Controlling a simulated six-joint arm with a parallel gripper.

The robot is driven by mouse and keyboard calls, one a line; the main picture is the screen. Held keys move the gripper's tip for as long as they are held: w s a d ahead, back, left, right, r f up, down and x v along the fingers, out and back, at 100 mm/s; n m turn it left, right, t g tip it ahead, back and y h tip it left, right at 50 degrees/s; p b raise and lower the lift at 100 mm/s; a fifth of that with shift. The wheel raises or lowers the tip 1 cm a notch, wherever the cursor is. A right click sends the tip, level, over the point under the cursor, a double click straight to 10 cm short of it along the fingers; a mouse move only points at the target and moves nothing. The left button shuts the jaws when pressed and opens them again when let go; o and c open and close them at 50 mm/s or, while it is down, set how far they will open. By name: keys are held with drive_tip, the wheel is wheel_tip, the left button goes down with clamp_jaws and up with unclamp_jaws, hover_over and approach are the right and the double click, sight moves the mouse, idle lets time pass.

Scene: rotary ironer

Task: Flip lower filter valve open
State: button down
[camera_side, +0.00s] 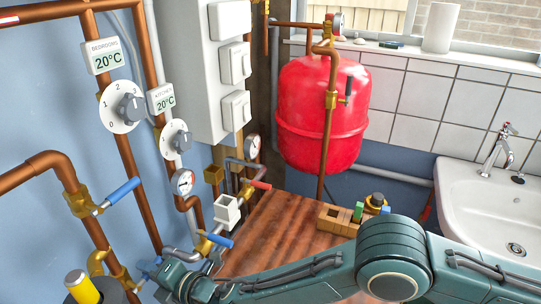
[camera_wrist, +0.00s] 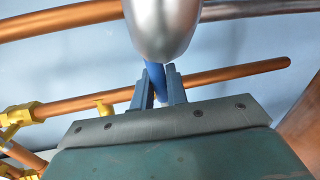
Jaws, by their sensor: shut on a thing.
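My gripper (camera_side: 152,270) is at the lower left of the side view, low by the blue wall. In the wrist view my gripper (camera_wrist: 160,88) has its two fingers closed around a blue valve handle (camera_wrist: 156,76). The handle's upper end is hidden behind a rounded silver part in the foreground. In the side view, a brass valve fitting (camera_side: 122,277) on a copper pipe is just left of my fingers; the gripped handle is mostly hidden there. Higher up, another brass valve (camera_side: 80,203) has a blue handle (camera_side: 122,191) slanting up to the right.
A dark cylinder with a yellow cap (camera_side: 82,287) stands at the lower left. Copper pipes (camera_wrist: 220,80) run close behind my fingers. The silver part (camera_wrist: 162,25) is very near them. Another blue-handled valve (camera_side: 217,239) and a white box fitting (camera_side: 228,209) lie to the right.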

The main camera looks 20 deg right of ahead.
drive_tip(key=shift+s+a+r+n+t+h, duration=0.15)
drive_tip(key=shift+r+n+t, duration=0.15)
drive_tip(key=shift+n, duration=0.55)
drive_tip(key=shift+s+r+n+t+h, duration=0.1)
drive_tip(key=shift+r+n+t+h, duration=0.2)
drive_tip(key=shift+n, duration=0.5)
drive_tip(key=shift+s+a+r+n+t+h, duration=0.1)
drive_tip(key=shift+r+n, duration=0.3)
drive_tip(key=shift+n, duration=0.45)
drive_tip(key=c, duration=1.5)
unclamp_jaws()
drive_tip(key=shift+o, duration=0.2)
drive_tip(key=shift+s+d, duration=0.1)
drive_tip(key=v, duration=1.3)
drive_tip(key=shift+s+d, duration=0.1)
